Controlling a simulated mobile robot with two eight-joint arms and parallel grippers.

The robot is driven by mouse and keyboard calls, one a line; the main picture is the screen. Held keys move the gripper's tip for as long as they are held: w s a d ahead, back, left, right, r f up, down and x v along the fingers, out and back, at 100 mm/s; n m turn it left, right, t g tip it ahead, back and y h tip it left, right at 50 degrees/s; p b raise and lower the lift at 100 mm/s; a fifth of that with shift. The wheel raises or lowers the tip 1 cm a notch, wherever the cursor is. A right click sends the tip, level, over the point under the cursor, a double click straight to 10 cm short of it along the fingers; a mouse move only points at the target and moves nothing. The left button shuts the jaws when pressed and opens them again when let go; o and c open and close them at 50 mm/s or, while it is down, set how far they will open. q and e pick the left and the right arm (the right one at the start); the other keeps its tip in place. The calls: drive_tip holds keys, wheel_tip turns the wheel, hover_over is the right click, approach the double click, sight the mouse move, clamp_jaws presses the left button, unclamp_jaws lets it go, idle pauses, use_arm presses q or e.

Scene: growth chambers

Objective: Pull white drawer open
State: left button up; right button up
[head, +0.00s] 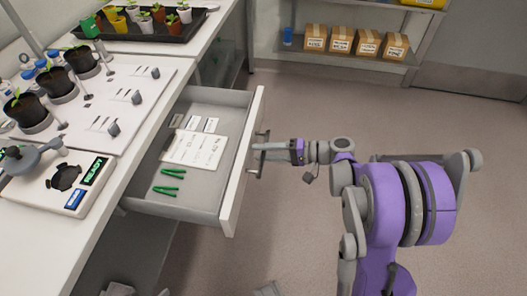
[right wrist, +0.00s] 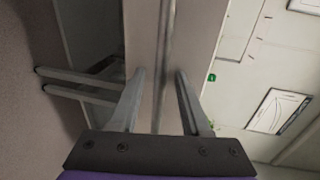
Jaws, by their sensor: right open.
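The white drawer (head: 230,185) is pulled well out from under the white counter, its grey inside showing. Its front panel (right wrist: 145,40) also shows in the right wrist view. The metal handle (head: 261,137) is on the outer face of the front. My right gripper (head: 258,147) is at the handle, reaching in from the right. In the right wrist view its two fingers (right wrist: 160,100) are apart, with the drawer front between and beyond them. I cannot tell whether they touch the handle. My left gripper is out of view.
The drawer holds a white paper sheet (head: 197,150), small cards and green tweezers (head: 170,189). The counter carries potted seedlings (head: 54,82), a black tray (head: 150,30) and a scale-like device (head: 60,185). Boxes (head: 342,39) stand on a shelf behind. The floor (head: 300,225) in front is clear.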

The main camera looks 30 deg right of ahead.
drive_tip(key=p+v, duration=0.1)
drive_tip(key=v, duration=1)
idle(0.4)
